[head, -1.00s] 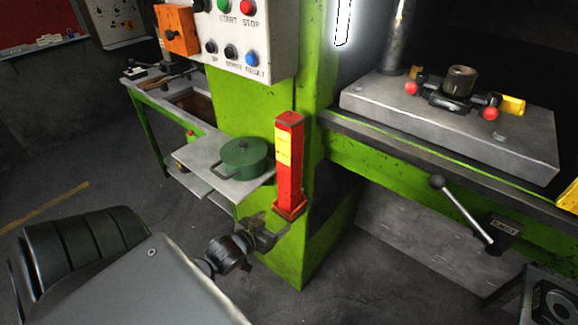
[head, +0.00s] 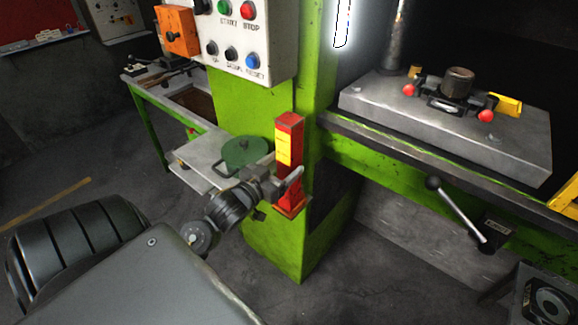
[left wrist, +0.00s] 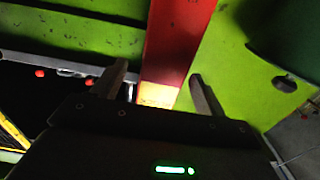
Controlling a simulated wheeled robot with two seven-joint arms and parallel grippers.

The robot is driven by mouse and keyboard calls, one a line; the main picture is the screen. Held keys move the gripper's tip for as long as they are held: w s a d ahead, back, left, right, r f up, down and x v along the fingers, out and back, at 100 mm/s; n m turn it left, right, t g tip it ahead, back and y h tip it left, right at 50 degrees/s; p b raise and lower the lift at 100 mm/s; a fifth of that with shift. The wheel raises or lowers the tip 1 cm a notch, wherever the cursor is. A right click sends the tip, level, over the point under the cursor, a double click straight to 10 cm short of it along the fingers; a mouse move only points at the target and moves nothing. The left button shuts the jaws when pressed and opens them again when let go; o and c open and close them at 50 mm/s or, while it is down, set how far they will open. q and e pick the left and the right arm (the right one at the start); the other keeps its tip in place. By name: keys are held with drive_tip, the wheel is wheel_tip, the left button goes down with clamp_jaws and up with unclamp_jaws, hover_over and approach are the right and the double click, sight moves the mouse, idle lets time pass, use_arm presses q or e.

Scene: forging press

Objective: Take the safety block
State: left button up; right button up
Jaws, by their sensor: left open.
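The safety block (head: 290,132) is a tall red post with a yellow label, standing upright in a red holder (head: 292,208) on the green press column. My left gripper (head: 283,187) is at its lower part in the head view, partly covering it. In the left wrist view the red block (left wrist: 180,40) with its yellow label lies between the two open fingers (left wrist: 155,85). I cannot tell whether either finger touches it. My right gripper is not in view.
The control panel (head: 245,45) is above. The press table (head: 440,125) and a lever (head: 458,210) are to the right.

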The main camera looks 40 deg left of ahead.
use_arm(q)
drive_tip(key=shift+w+r, duration=0.1)
drive_tip(key=shift+w, duration=0.05)
drive_tip(key=w+p, duration=0.1)
drive_tip(key=w, duration=0.1)
drive_tip(key=w+p, duration=0.1)
drive_tip(key=w, duration=0.2)
drive_tip(key=shift+a, duration=0.2)
drive_tip(key=shift+s, duration=0.1)
drive_tip(key=shift+c, duration=0.6)
clamp_jaws()
